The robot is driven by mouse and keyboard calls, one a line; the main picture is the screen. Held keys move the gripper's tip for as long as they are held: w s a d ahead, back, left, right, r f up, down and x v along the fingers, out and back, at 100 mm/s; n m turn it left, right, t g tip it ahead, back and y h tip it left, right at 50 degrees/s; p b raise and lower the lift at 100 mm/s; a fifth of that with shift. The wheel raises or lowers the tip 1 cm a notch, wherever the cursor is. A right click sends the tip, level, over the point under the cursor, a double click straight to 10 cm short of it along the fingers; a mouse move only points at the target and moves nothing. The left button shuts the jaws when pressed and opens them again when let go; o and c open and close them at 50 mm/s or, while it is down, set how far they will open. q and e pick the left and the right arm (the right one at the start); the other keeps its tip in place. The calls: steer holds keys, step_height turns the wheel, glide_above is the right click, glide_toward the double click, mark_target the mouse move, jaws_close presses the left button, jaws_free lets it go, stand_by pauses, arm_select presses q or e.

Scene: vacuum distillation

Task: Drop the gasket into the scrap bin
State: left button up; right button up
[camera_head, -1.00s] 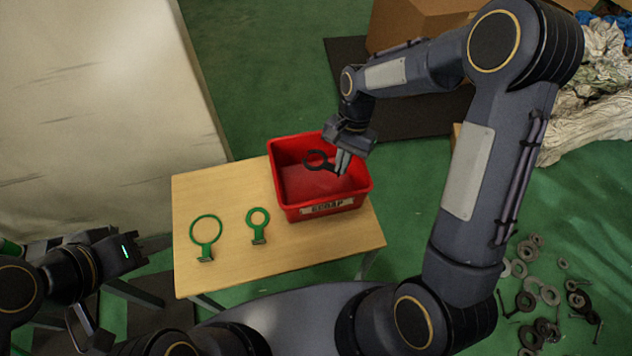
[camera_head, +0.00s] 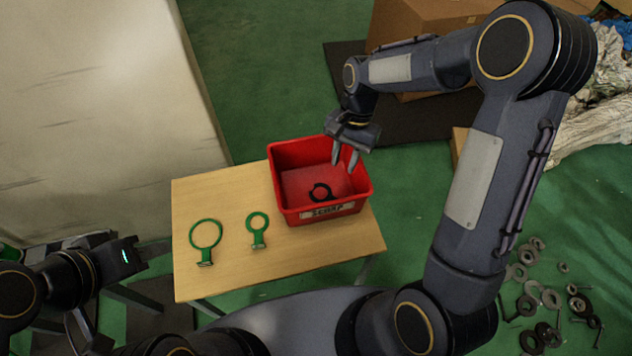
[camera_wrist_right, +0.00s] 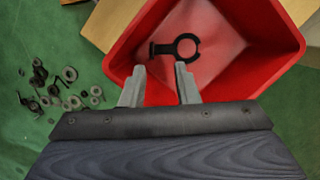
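The black ring-shaped gasket (camera_head: 320,192) with a short tab lies inside the red scrap bin (camera_head: 284,203), near its front wall. In the right wrist view the gasket (camera_wrist_right: 178,46) shows against the floor of the bin (camera_wrist_right: 125,62), apart from my fingers. My right gripper (camera_head: 346,166) is open and empty above the bin; its two spread fingers also show in the right wrist view (camera_wrist_right: 159,78). My left gripper (camera_head: 142,254) is at the left, beside the table; its fingers are too unclear to judge.
Two green ring-shaped pieces, a larger one (camera_head: 206,235) and a smaller one (camera_head: 258,222), lie on the wooden table (camera_head: 290,252) left of the bin. Several loose washers and bolts (camera_head: 535,295) lie on the green floor at right. A cardboard box (camera_head: 405,22) stands behind.

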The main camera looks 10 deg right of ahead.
steer(key=v, duration=0.5)
stand_by(0.3)
steer(key=s+d+r+n+t+y+p, duration=0.1)
steer(key=s+d+r+n+t+p, duration=0.15)
steer(key=s+r, duration=0.7)
steer(key=s+r+n+t, duration=0.2)
steer(key=s+n+t, duration=0.2)
steer(key=s, duration=0.7)
steer(key=shift+s+t+y, duration=0.15)
steer(key=shift+t+y, duration=0.15)
steer(key=shift+t, duration=0.55)
steer(key=shift+a+n, duration=0.1)
steer(key=shift+n, duration=0.15)
